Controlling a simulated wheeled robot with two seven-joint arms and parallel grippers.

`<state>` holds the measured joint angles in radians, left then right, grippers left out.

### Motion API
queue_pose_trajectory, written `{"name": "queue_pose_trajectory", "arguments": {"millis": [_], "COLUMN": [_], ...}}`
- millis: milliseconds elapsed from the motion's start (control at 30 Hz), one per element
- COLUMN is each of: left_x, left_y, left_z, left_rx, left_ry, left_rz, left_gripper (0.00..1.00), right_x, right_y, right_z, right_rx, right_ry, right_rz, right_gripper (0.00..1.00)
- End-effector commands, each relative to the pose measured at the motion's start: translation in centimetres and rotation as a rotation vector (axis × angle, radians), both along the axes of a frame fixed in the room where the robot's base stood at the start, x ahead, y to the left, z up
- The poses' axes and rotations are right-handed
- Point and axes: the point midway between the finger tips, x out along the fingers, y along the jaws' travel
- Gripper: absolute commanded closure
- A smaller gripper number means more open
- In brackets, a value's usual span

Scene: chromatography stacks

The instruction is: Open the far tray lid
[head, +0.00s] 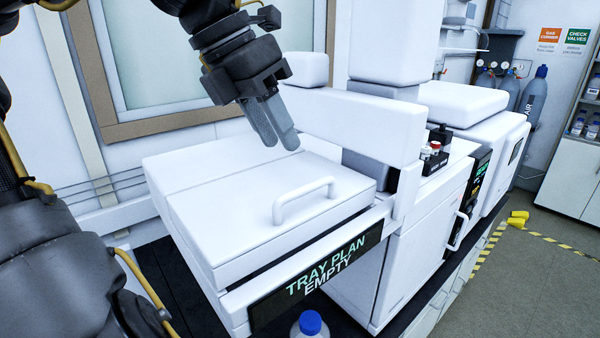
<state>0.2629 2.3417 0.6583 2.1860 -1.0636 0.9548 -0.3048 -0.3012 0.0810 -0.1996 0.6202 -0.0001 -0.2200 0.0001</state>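A white, flat tray lid (230,215) lies closed on the white instrument at the middle left. A raised white bar handle (303,201) stands near its front right edge. A thin seam runs across the lid's back part. Only one handle shows, and I cannot tell whether this is the far lid. My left gripper (280,147) points down above the lid's back right part, behind the handle. Its two fingers lie side by side with no clear gap, so it looks shut, with nothing held. It appears apart from the handle. My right gripper is not in view.
A white raised housing (345,120) stands close behind the lid on the right. A display (318,280) below reads "TRAY PLAN EMPTY". A blue-capped bottle (310,325) stands in front. The space above the lid's left side is clear.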

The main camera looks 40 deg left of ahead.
Motion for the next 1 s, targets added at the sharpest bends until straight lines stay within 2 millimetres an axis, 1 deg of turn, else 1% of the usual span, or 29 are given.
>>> {"name": "queue_pose_trajectory", "arguments": {"millis": [33,200,400,600,833,867,1000], "left_x": [0.4,1.4,2.4,2.8,2.8,2.8,2.8], "left_y": [-0.2,-0.8,-1.3,-1.5,-1.5,-1.5,-1.5], "left_z": [-1.0,-3.8,-6.2,-7.2,-7.2,-7.2,-7.2], "left_rx": [0.001,0.001,0.001,-0.001,-0.001,-0.001,0.000], "left_ry": [0.005,0.006,0.004,0.000,-0.001,-0.001,-0.001], "left_rz": [-0.003,0.000,0.003,0.004,0.005,0.005,0.006], "left_gripper": [0.66,0.66,0.66,0.66,0.66,0.68,0.87], "right_x": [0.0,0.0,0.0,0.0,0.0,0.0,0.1], "right_y": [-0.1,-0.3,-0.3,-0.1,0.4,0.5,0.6], "right_z": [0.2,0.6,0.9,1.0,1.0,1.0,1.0], "right_rx": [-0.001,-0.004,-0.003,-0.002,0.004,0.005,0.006], "right_ry": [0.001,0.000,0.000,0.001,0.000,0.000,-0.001], "right_rz": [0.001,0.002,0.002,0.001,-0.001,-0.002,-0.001], "right_gripper": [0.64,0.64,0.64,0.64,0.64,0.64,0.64]}}
